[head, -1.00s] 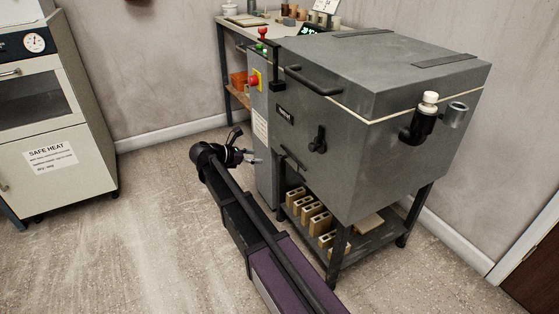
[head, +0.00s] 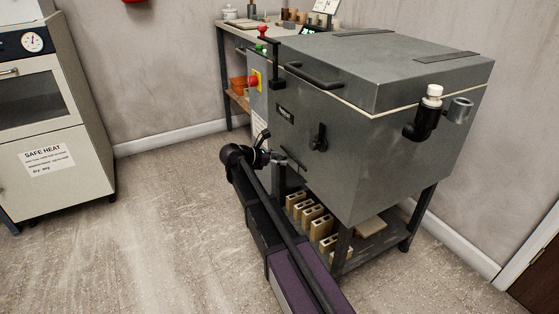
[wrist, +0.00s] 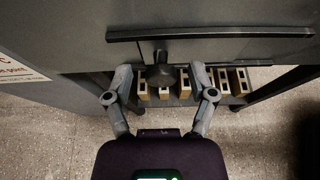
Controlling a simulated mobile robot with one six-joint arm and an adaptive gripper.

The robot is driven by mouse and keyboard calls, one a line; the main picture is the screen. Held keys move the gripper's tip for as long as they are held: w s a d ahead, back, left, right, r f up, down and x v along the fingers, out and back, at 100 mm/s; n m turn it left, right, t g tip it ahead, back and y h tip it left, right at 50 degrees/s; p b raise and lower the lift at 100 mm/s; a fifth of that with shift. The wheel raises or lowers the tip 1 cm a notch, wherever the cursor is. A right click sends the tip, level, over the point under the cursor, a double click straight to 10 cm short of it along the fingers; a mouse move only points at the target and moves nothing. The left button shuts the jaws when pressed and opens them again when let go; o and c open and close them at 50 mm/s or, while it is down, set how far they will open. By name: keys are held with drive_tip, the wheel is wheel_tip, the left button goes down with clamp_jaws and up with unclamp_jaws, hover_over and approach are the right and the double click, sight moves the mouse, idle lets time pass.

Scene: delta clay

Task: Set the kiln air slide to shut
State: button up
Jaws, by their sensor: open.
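The grey kiln (head: 330,160) stands on a dark frame. Low on its front is the air slide, a dark horizontal rail (wrist: 210,33) with a round dark knob (wrist: 160,74) toward its left part in the wrist view. In the head view the slide (head: 291,158) is small and partly hidden by my arm. My gripper (wrist: 160,86) is open, its two fingers apart to the left and right of the knob in the picture. I cannot tell how deep the knob sits between them. In the head view my gripper (head: 276,157) is close to the kiln's lower front.
A shelf under the kiln holds several pale bricks (head: 310,213). A red stop button (head: 254,82) on the control box and a black front handle (head: 319,138) are above my gripper. A cream cabinet (head: 50,120) stands at the left, with open floor (head: 160,220) between.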

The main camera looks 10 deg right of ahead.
clamp_jaws()
drive_tip(key=shift+w+a, duration=0.3)
drive_tip(key=shift+w, duration=0.55)
unclamp_jaws()
drive_tip(key=shift+r, duration=0.1)
